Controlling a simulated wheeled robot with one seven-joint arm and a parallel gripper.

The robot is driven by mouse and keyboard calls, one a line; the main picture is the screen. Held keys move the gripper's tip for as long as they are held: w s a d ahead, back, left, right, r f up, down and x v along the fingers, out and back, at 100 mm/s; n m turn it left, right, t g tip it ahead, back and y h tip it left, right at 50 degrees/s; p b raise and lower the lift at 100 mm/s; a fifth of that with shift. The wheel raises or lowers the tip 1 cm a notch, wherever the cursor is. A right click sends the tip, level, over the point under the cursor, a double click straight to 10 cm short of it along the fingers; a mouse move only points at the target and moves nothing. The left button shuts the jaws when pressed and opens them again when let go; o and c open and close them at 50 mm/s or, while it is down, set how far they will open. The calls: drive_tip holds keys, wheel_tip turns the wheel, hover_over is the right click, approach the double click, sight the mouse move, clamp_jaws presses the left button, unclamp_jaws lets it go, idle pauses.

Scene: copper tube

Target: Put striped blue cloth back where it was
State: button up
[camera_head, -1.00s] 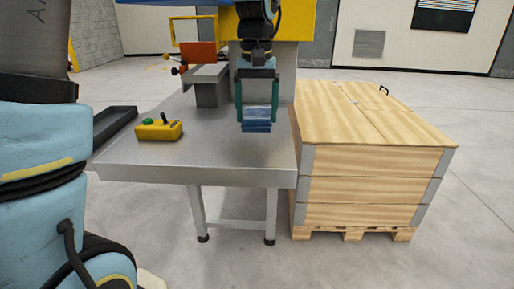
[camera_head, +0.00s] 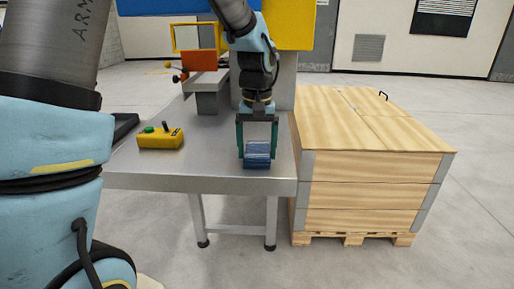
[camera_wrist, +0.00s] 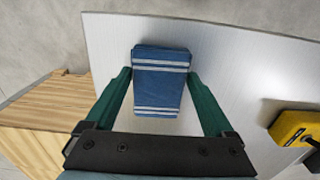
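The striped blue cloth (camera_head: 257,156) is a folded blue block with white stripes, near the front right of the metal table (camera_head: 200,170). In the wrist view the cloth (camera_wrist: 160,85) lies between the two green fingers of my gripper (camera_wrist: 160,82), which sit against its sides. My gripper (camera_head: 257,147) points down and is shut on the cloth in the head view. The cloth is at or just above the tabletop; I cannot tell whether it touches.
A yellow control box (camera_head: 160,138) with a green button stands left on the table. A machine with an orange part (camera_head: 198,60) stands behind. A wooden crate (camera_head: 370,135) on a pallet adjoins the table's right side. The tabletop between box and cloth is clear.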

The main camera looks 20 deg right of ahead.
sight(257, 151)
drive_tip(key=shift+o, duration=0.7)
wheel_tip(257, 151, up, 12)
drive_tip(key=b, duration=0.1)
drive_tip(key=shift+r, duration=0.2)
